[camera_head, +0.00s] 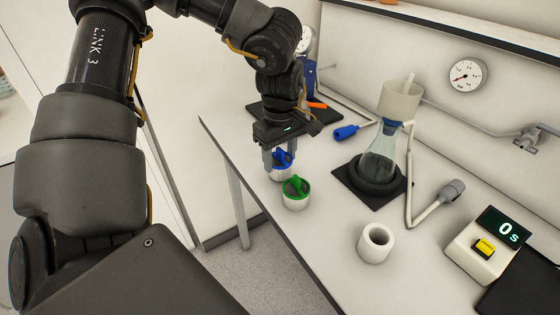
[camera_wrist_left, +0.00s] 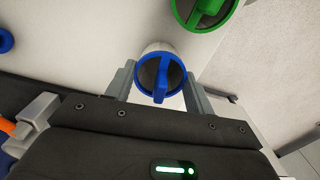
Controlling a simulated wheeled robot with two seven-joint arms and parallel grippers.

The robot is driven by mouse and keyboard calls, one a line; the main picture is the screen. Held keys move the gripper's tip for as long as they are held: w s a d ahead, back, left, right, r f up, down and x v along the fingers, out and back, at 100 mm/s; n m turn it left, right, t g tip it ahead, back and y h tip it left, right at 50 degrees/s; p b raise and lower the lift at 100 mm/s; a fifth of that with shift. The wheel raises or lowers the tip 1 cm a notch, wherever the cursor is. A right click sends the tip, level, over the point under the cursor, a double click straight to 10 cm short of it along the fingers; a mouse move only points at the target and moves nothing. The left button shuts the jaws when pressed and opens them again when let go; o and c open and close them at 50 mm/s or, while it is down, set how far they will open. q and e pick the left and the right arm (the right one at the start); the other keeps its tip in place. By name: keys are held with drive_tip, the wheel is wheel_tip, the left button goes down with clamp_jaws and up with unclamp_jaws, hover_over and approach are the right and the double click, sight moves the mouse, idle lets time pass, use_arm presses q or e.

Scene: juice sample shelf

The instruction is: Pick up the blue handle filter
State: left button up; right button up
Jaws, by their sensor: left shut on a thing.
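The blue handle filter (camera_head: 283,160) is a white cup with a blue rim and blue handle, near the table's left end. My left gripper (camera_head: 279,157) points down over it and is shut on it. In the left wrist view the blue handle filter (camera_wrist_left: 160,73) sits between the two grey fingers of the left gripper (camera_wrist_left: 160,82). Whether its base touches the table is not clear. The green handle filter (camera_head: 296,192) stands on the table just in front of it and also shows in the left wrist view (camera_wrist_left: 204,10). My right gripper is not in view.
A glass flask with a white funnel (camera_head: 380,150) stands on a dark mat to the right. A white hollow cylinder (camera_head: 375,243) and a timer reading 0 s (camera_head: 484,245) are nearer. A blue-ended hose (camera_head: 345,132) lies behind. The table's left edge is close to the filters.

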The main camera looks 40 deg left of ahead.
use_arm(q)
wheel_tip(320, 180, up, 9)
drive_tip(key=shift+f, duration=0.1)
idle(0.4)
